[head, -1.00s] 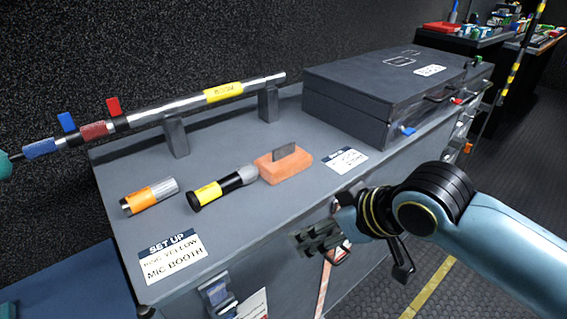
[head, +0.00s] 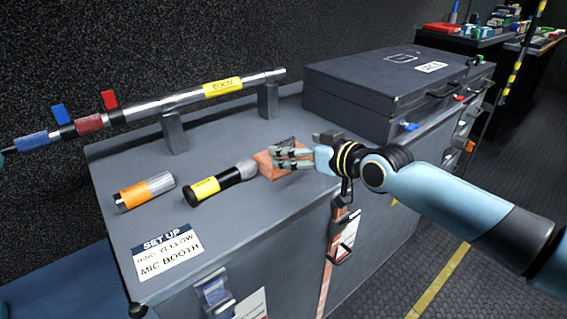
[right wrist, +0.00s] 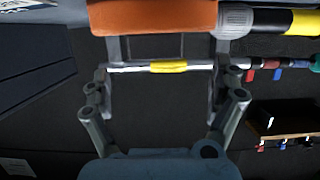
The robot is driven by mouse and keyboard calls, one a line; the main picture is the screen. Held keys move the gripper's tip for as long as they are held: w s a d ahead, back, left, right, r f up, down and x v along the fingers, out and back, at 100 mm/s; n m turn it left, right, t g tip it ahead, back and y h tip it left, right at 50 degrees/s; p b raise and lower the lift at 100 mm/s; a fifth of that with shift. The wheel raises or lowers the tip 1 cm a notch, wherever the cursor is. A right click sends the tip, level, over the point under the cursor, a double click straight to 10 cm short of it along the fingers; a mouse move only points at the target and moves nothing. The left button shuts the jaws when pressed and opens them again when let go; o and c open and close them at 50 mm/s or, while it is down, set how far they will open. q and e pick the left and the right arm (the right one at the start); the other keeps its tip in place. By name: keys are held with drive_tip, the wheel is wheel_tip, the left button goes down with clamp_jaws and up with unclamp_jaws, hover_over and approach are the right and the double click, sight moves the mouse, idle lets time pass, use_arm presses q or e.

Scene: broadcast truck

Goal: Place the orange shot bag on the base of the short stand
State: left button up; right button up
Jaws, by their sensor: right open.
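The orange shot bag (head: 264,168) lies on the grey case top, right of the black microphone, partly hidden behind my right gripper. My right gripper (head: 284,158) is open at the bag's right side, fingers pointing left across it. I cannot tell from the head view whether they touch it. In the right wrist view the bag (right wrist: 150,16) fills the top middle, beyond the open fingers (right wrist: 165,75). No short stand with a base can be made out in these views.
The black microphone with a yellow band (head: 215,184) and an orange-banded one (head: 145,191) lie left of the bag. A boom pole (head: 245,84) rests on two supports behind. A dark hard case (head: 350,85) stands right. A set-up card (head: 167,251) lies front left.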

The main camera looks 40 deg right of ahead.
sight(286, 140)
drive_tip(key=x, duration=0.1)
drive_tip(key=b+x, duration=0.1)
drive_tip(key=x, duration=0.3)
drive_tip(key=shift+w+d+r+b, duration=0.1)
drive_tip(key=shift+d+b, duration=0.15)
drive_tip(key=shift+b, duration=0.1)
drive_tip(key=c, duration=1.7)
drive_tip(key=shift+r, duration=0.2)
drive_tip(key=shift+c, duration=0.6)
drive_tip(key=shift+r, duration=0.1)
